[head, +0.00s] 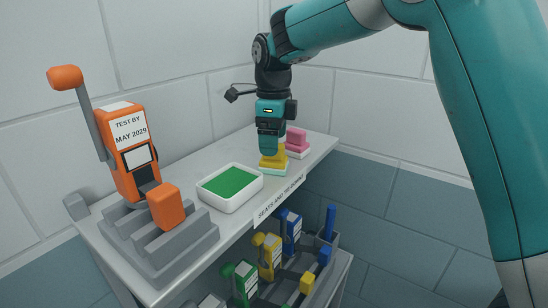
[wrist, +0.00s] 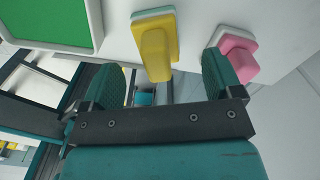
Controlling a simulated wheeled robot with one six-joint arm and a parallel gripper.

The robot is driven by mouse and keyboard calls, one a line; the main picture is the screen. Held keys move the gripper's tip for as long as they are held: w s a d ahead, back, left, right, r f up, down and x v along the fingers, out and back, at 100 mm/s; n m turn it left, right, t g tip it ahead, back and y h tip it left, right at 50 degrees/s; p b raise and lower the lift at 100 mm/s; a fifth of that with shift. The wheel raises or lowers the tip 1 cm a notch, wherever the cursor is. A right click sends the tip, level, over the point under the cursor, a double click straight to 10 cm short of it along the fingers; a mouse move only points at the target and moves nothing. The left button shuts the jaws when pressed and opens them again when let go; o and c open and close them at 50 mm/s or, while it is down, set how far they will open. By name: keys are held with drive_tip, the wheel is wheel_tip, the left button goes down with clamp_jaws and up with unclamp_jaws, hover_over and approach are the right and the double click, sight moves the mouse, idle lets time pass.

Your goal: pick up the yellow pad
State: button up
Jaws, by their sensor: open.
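The yellow pad (head: 273,161) stands on the shelf top near its front edge, with a pale base under it. In the head view my gripper (head: 270,150) is right above it and hides part of it. In the wrist view the yellow pad (wrist: 155,52) lies ahead of the fingertips, roughly between their lines. My gripper (wrist: 168,75) is open, with nothing between its fingers. Whether a finger touches the pad cannot be told.
A pink pad (head: 297,140) stands close behind the yellow one; it also shows near the right finger in the wrist view (wrist: 238,55). A white tray with a green inside (head: 231,205) is to the left. An orange device (head: 130,150) stands farther left. Coloured devices fill the lower shelf.

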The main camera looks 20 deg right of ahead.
drive_tip(key=f+p, duration=0.2)
drive_tip(key=f, duration=0.3)
drive_tip(key=shift+s+f, duration=0.1)
drive_tip(key=shift+s, duration=0.1)
drive_tip(key=c, duration=1.1)
wheel_tip(320, 180, up, 20)
drive_tip(key=b, duration=0.2)
